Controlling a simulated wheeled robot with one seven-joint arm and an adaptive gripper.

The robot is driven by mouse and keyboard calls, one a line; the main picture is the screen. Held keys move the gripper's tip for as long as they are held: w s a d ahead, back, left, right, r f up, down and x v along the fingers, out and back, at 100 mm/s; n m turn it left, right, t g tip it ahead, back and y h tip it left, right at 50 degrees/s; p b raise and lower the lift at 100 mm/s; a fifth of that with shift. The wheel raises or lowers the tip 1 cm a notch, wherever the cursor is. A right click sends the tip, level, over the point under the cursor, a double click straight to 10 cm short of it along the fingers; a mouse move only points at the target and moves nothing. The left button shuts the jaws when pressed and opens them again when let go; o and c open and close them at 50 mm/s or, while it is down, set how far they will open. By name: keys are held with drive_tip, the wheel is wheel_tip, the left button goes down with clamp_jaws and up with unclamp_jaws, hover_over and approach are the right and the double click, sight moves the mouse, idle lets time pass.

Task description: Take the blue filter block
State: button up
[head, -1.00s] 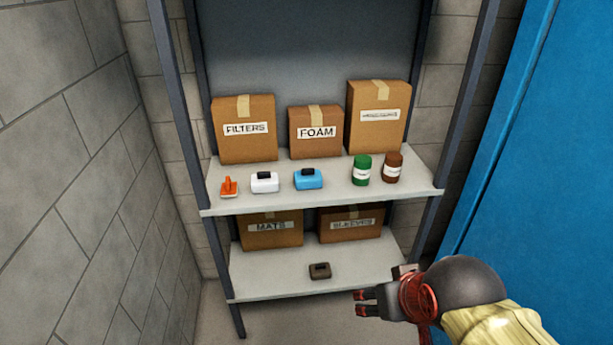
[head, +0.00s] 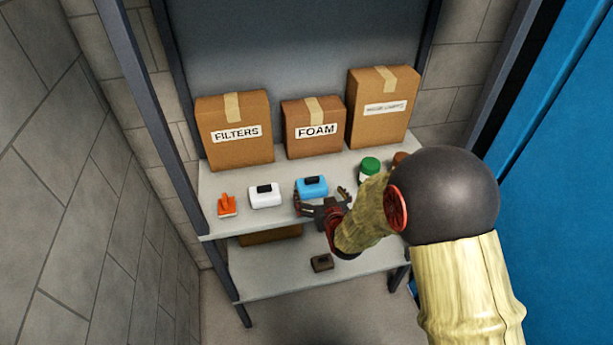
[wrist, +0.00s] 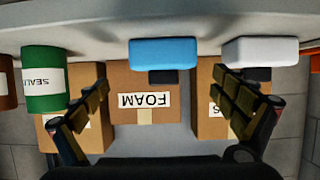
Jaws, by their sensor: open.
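The blue filter block (head: 311,186), with a dark handle on top, rests on the upper shelf between a white block (head: 265,196) and a green jar (head: 369,168). My gripper (head: 321,199) is open and empty at the shelf's front edge, just in front of the blue block. In the wrist view, which is upside down, the blue block (wrist: 163,53) lies ahead between my two spread fingers (wrist: 162,82). No touch between fingers and block shows. The block's lower front is partly hidden by my gripper in the head view.
An orange brush (head: 227,206) stands left of the white block. A brown jar (head: 400,157) is mostly hidden behind my arm. Boxes marked FILTERS (head: 236,133) and FOAM (head: 314,131) stand behind.

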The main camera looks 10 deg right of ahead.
sight(312, 186)
drive_tip(key=shift+a+f+b+x, duration=0.15)
drive_tip(key=shift+b+x, duration=0.15)
drive_tip(key=shift+x, duration=1.6)
drive_tip(key=shift+a+f+b+x, duration=0.15)
drive_tip(key=shift+b+x, duration=0.1)
drive_tip(key=shift+x, duration=1.7)
drive_tip(key=shift+s, duration=0.15)
drive_tip(key=shift+c, duration=1.2)
drive_tip(key=c, duration=1)
